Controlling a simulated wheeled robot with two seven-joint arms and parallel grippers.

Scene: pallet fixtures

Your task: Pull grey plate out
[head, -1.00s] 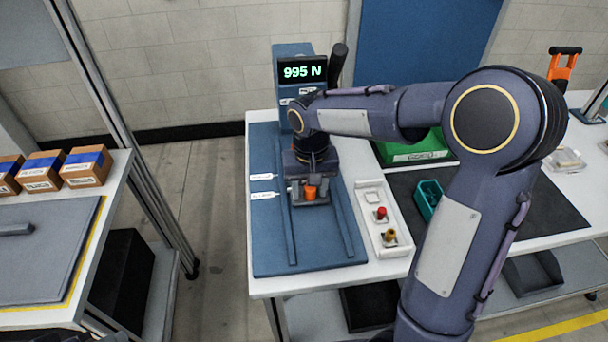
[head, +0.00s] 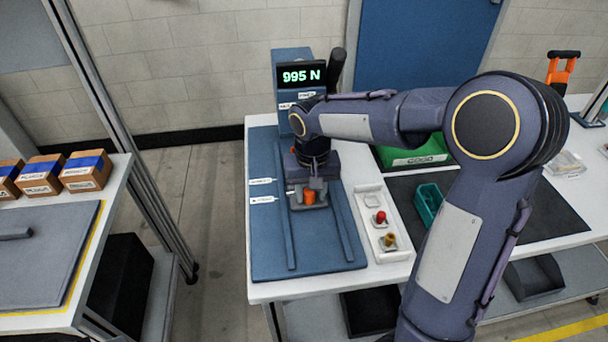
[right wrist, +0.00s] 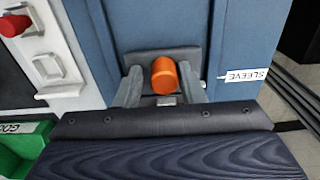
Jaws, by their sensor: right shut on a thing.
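The grey plate (head: 322,203) lies between two rails on the blue base board (head: 265,240), below the blue press. It also shows in the right wrist view (right wrist: 190,56). An orange cylinder (head: 309,197) sits on the plate and appears between my gripper's fingers in the right wrist view (right wrist: 164,76). My left gripper is not in view.
The press display (head: 301,76) reads 995 N, with a black lever (head: 338,65) beside it. A white tray (head: 368,210) with red and brass pieces stands close on the right. A teal bin (head: 428,203) is farther right. The board's front is clear.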

